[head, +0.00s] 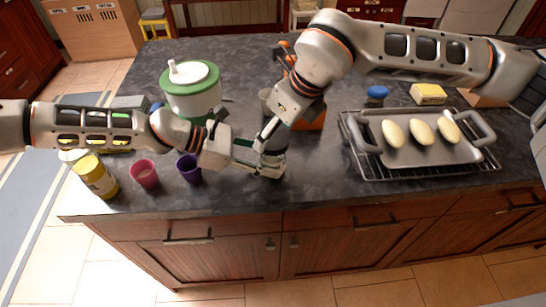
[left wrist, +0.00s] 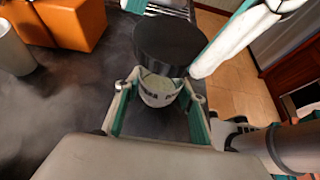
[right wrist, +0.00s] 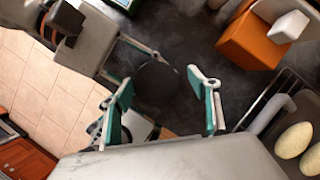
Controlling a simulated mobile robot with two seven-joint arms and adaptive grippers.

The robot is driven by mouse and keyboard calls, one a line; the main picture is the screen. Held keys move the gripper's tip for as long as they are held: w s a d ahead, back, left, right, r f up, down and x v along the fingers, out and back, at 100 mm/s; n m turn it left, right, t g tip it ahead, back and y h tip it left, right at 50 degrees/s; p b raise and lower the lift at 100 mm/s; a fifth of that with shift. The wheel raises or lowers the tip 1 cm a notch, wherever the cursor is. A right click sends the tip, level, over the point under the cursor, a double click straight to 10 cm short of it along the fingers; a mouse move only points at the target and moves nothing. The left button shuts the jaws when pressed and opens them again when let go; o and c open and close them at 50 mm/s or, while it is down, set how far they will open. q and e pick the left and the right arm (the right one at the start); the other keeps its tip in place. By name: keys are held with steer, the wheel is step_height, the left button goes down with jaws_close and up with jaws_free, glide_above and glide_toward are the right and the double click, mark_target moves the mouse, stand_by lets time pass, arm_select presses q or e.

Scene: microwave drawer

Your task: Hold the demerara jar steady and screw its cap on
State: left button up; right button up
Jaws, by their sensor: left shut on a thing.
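The demerara jar (left wrist: 160,93) is a small pale jar with a dark band, upright at the counter's front. My left gripper (head: 268,168) is shut around its body. The wide black cap (left wrist: 168,45) sits over the jar's mouth; I cannot tell how tightly it is seated. It also shows from above as a dark disc in the right wrist view (right wrist: 157,86). My right gripper (right wrist: 162,90) is open above the jar, with its fingers on either side of the cap and gaps visible. In the head view the fingers partly hide the jar and cap.
A green-and-white canister (head: 192,92), a purple cup (head: 189,169), a pink cup (head: 144,174) and a yellow jar (head: 96,177) stand left. An orange block (right wrist: 250,38) is behind the jar. A tray (head: 402,155) with three pale rolls sits on a rack at right.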

steer(key=n+g, duration=0.1)
steer(key=n, duration=0.2)
steer(key=n+g+y, duration=0.1)
steer(key=n, duration=0.2)
steer(key=shift+n, duration=0.4)
steer(key=shift+n+g, duration=0.7)
steer(key=shift+n, duration=0.8)
steer(key=shift+n+g, duration=0.7)
steer(key=shift+n, duration=0.8)
steer(key=n+g, duration=0.1)
steer(key=n, duration=0.2)
steer(key=shift+n+g+h, duration=0.4)
steer(key=shift+n+h, duration=0.1)
steer(key=shift+n, duration=0.9)
steer(key=shift+n+g+h, duration=0.4)
steer(key=shift+n+h, duration=0.1)
steer(key=shift+n, duration=0.9)
